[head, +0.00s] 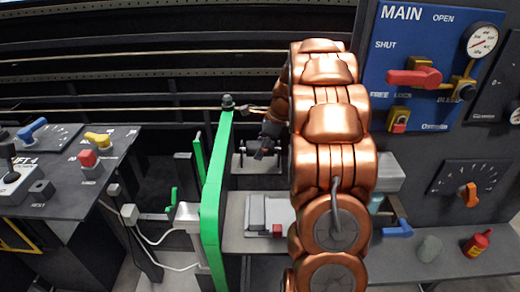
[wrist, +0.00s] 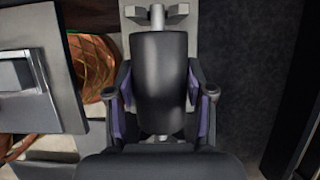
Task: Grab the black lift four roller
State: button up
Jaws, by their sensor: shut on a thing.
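In the wrist view a black roller (wrist: 159,75) stands lengthwise between the two fingers of my gripper (wrist: 160,104). The fingers have purple inner pads and press on its left and right sides, so my gripper is shut on it. A metal shaft shows at both ends of the roller, and the upper end meets a grey bracket (wrist: 130,12).
A green upright post (head: 215,200) stands left of my arm. The LIFT 4 panel (head: 30,185) is at the far left. A grey bench (head: 240,235) runs beneath my arm.

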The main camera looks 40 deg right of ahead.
aim_at(258, 143)
jog(key=c, duration=0.3)
jog(key=shift+r+b, duration=0.45)
jog(key=shift+r, duration=1.15)
jog(key=shift+s+r, duration=0.1)
jog(key=shift+r, duration=0.1)
jog(key=shift+s+a, duration=0.35)
jog(key=shift+s, duration=0.45)
jog(key=s+a+r+b, duration=0.1)
jog(key=s+a+b, duration=0.2)
jog(key=s, duration=1)
jog(key=shift+a+r, duration=0.2)
jog(key=shift+a, duration=0.9)
